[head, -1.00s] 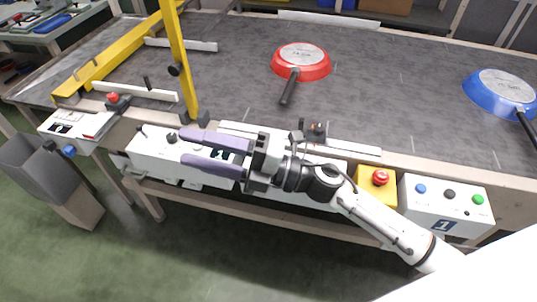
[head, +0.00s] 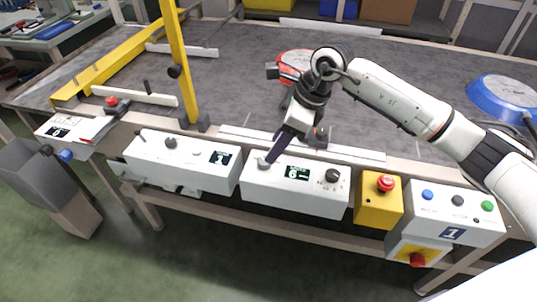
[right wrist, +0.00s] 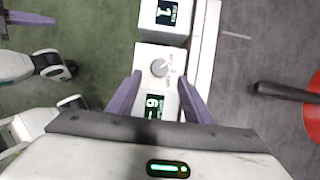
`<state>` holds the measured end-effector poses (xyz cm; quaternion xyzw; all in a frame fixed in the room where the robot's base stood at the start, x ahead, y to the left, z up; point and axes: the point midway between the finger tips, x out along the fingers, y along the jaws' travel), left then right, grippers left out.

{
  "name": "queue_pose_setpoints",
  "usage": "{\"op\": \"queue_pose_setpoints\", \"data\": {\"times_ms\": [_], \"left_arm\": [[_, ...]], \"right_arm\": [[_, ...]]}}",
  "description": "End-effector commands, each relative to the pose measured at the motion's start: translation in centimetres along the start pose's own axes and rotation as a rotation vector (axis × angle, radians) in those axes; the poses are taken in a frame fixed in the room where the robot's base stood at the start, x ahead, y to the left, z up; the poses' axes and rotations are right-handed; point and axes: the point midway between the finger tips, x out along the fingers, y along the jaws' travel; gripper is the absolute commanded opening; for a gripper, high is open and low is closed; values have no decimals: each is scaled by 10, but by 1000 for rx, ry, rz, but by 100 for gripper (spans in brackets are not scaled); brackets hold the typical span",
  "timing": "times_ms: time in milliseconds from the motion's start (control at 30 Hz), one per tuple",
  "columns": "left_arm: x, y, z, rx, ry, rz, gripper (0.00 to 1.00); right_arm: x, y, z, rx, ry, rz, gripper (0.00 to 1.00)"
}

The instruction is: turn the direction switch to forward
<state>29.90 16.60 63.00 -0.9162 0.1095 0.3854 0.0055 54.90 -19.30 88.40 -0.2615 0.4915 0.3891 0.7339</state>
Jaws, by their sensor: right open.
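The switch box (head: 255,188) is white with a green-lit display on the conveyor's front rail. A grey round knob, likely the direction switch (head: 264,163), sits at its left end. In the right wrist view the knob (right wrist: 160,68) shows with small labels beside it, too small to read. My right gripper (head: 271,158) points down at that knob. In the right wrist view its two purple fingers (right wrist: 162,76) are apart, one on each side of the knob, with nothing gripped. Part of what looks like my left gripper (right wrist: 30,18) shows at the left edge.
A second dark knob (head: 333,175) sits right of the display. Another white box (head: 180,165) stands left, a yellow red-button box (head: 378,203) right. A red pan (head: 290,62), partly behind my gripper, and a blue pan (head: 503,95) lie on the belt (head: 390,70).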

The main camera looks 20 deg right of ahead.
Motion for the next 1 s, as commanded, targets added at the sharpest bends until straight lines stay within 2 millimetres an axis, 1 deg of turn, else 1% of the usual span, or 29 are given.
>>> {"op": "queue_pose_setpoints", "data": {"times_ms": [33, 100, 200, 300, 467, 667, 700, 733, 933, 1000], "left_arm": [[-1, 0, -1, -1, 1, 0, 0], [-2, 0, -1, -2, 1, 0, 0], [-2, 0, -1, -2, 0, -1, 0], [-2, -1, 0, -3, -1, -2, 0], [-2, -2, 1, -4, -3, -4, 0], [-3, -2, 3, -5, -7, -4, 0], [-3, -2, 3, -5, -7, -4, 0], [-3, -2, 3, -5, -7, -4, 0], [-3, -2, 4, -5, -8, -4, 0], [-3, -2, 4, -4, -8, -4, 0]], "right_arm": [[10, 2, 1, 0, 0, 5, 46], [23, 2, 0, 0, 1, 5, 46], [37, 2, 1, 1, -1, 4, 46], [48, 1, 1, 0, -3, 3, 46], [54, 1, 1, -1, -3, 2, 46], [55, 1, 1, -1, -3, 2, 46], [55, 1, 1, -1, -3, 2, 44], [55, 1, 1, -1, -3, 2, 39], [55, 1, 1, -1, -3, 2, 6], [55, 1, 1, -1, -3, 2, 5]]}}
